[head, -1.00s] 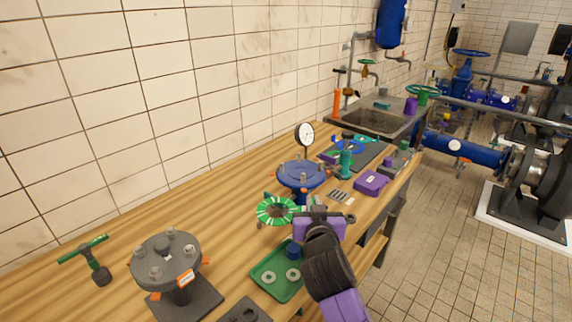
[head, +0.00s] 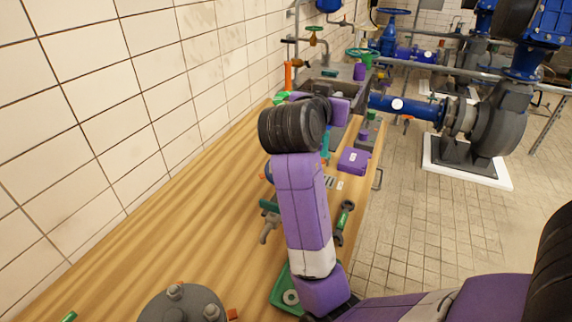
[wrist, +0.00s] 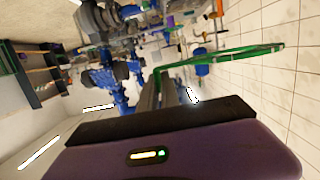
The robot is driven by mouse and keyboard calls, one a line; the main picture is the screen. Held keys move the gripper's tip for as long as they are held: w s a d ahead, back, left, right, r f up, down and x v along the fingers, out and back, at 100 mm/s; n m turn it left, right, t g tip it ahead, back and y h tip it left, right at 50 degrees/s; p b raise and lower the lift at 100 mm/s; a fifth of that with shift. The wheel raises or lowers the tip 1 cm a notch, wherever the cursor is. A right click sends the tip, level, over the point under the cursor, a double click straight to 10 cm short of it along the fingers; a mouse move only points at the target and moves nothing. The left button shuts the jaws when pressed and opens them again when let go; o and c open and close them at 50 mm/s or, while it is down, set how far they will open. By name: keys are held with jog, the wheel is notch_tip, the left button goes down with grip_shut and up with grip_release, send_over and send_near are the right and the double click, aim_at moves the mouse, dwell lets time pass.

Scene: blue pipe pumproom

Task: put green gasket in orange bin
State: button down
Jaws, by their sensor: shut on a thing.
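The green gasket (wrist: 225,60) shows nearly edge-on in the wrist view as a thin green band beyond the jaws. My gripper (wrist: 165,88) is shut on its near edge and holds it up, clear of the bench. In the head view my purple arm stretches up over the bench and hides most of the gripper. A small green patch (head: 281,97) beside the wrist there may be part of the gasket. I cannot make out an orange bin in either view.
Open floor (head: 430,210) lies right.

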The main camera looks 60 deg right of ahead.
notch_tip(320, 180, down, 20)
jog(key=p, duration=0.1)
jog(key=shift+r, duration=0.2)
dwell(0.4)
jog(key=shift+f, duration=0.25)
jog(key=c, duration=1.6)
grip_release()
jog(key=shift+a+r+p, duration=0.1)
jog(key=shift+r+p, duration=0.05)
jog(key=shift+p, duration=0.25)
